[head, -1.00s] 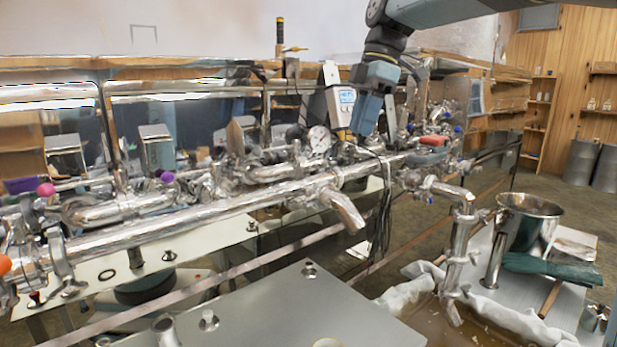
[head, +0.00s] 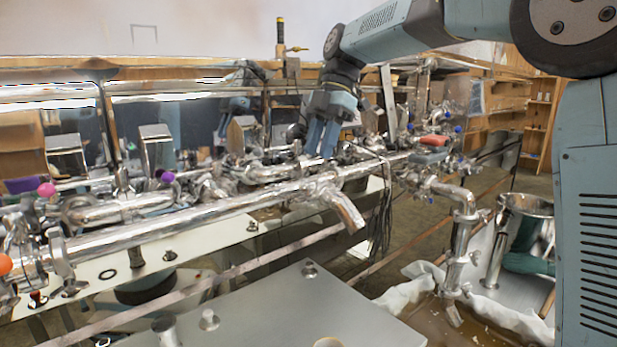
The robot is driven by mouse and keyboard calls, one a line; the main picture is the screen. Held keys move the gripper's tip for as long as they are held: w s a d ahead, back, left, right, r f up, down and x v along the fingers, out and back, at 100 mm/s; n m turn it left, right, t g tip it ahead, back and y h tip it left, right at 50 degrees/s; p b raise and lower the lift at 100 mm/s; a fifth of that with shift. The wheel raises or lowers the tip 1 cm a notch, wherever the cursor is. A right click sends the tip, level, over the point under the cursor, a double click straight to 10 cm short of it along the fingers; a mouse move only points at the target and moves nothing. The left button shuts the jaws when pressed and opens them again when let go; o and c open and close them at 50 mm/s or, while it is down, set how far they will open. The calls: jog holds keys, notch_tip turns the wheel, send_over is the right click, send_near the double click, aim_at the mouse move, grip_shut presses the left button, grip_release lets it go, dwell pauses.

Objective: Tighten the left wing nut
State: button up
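My gripper (head: 322,155) points down over the steel pipework near the middle of the head view. Its two blue fingers are close together, and I cannot tell whether there is a gap between them. Their tips are just above or behind the pipe fittings; contact cannot be made out. The long steel front pipe (head: 200,215) runs across below the gripper, with a clamp (head: 62,258) at its left end and a clamped joint (head: 322,188) near the outlet spout. Wing nuts are too small and shiny to single out, so I cannot tell which is the left one.
The dial gauge and white display box are hidden behind my gripper and wrist. A steel pot (head: 522,222) stands at the right, partly behind my arm. Black cables (head: 380,215) hang right of the gripper. A grey table top (head: 290,300) is in front.

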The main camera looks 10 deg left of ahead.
aim_at(309, 189)
jog(key=x, duration=0.7)
jog(key=shift+s+f, duration=0.1)
jog(key=shift+f, duration=0.05)
jog(key=shift+c, duration=0.4)
